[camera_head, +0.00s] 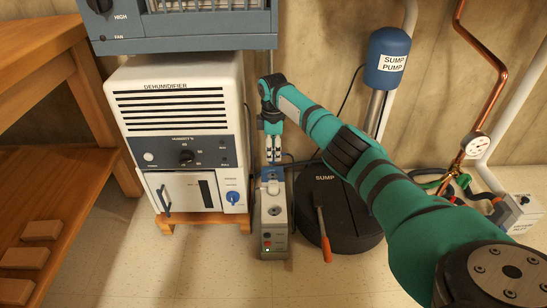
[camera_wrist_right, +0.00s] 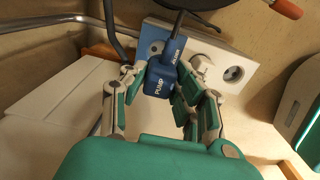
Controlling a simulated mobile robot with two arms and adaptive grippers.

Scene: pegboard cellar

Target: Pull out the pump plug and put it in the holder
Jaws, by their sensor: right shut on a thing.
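My right gripper (camera_head: 273,160) reaches down to the back end of a pale outlet box (camera_head: 273,222) on the floor. In the wrist view its fingers (camera_wrist_right: 163,88) are shut on the dark blue plug marked PUMP (camera_wrist_right: 160,78), whose black cord leads away at the top. The outlet box (camera_wrist_right: 218,62) lies beyond the plug, with a round socket open at its right and a blue area (camera_wrist_right: 152,36) at its left end. Whether the plug's pins are in a socket is hidden. I cannot identify the holder for certain. My left gripper is not in view.
A dehumidifier (camera_head: 180,125) on a wooden stand is close on the left. The black sump lid (camera_head: 345,225), with an orange-handled tool (camera_head: 323,235) on it, is close on the right. A blue sump pump tank (camera_head: 387,58) and copper pipe stand behind. The front floor is clear.

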